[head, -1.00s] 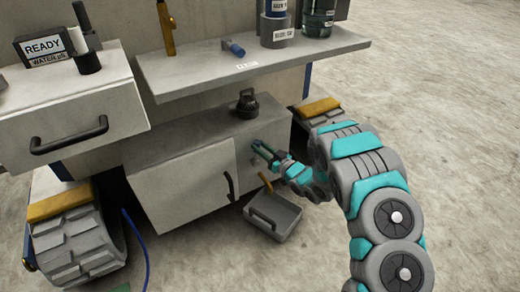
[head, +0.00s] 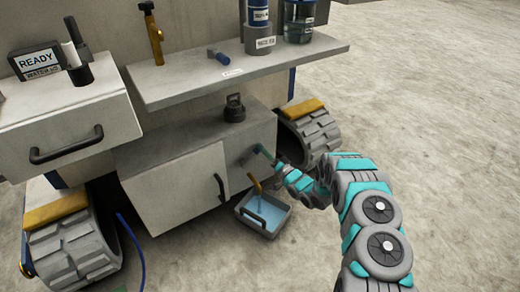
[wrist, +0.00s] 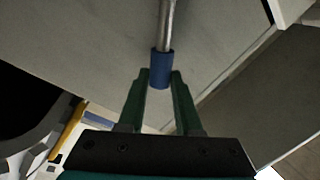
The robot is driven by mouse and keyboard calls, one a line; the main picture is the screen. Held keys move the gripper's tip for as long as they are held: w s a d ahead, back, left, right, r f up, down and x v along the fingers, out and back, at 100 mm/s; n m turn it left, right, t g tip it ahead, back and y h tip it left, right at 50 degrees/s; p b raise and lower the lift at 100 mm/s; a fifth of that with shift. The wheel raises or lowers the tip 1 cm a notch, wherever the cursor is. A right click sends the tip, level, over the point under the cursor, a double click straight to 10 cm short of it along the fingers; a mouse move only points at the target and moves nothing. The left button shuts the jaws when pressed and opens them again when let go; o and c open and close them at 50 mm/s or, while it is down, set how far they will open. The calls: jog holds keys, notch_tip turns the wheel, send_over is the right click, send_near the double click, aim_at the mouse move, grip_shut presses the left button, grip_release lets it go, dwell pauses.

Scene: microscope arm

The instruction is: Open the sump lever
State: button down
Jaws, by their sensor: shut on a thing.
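The sump lever is a metal rod with a blue grip (wrist: 161,68) in the wrist view. It sits on the front of the low cabinet. My gripper (head: 260,151) is shut on the blue grip, with a green finger on each side of it; the wrist view shows my gripper (wrist: 160,80) close up. In the head view my gripper largely hides the lever. A brass spout (head: 255,184) juts out below. A thin bluish stream runs from it into a grey tray (head: 282,212), which holds blue liquid.
The low cabinet has a door with a black handle (head: 220,188) left of the lever. A shelf (head: 185,88) overhangs above. A tracked wheel (head: 312,135) stands just behind my arm. A drawer (head: 90,115) is at the left. Open floor lies to the right.

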jog(key=shift+w+d+f+m+t+h, duration=0.1)
jog(key=shift+d+f+m+t, duration=0.1)
jog(key=shift+f+m, duration=0.4)
jog(key=shift+w+d+f+m+t+h, duration=0.15)
jog(key=shift+f+m, duration=0.1)
jog(key=shift+m, duration=0.55)
jog(key=shift+w+d+f+m+t+h, duration=0.1)
jog(key=shift+d+f+m+t, duration=0.1)
jog(key=shift+f+m, duration=0.4)
jog(key=shift+r, duration=0.1)
jog(key=c, duration=0.6)
grip_release()
jog(key=b+v, duration=0.1)
jog(key=v, duration=0.6)
jog(key=shift+s+d, duration=0.25)
jog(key=shift+s, duration=0.05)
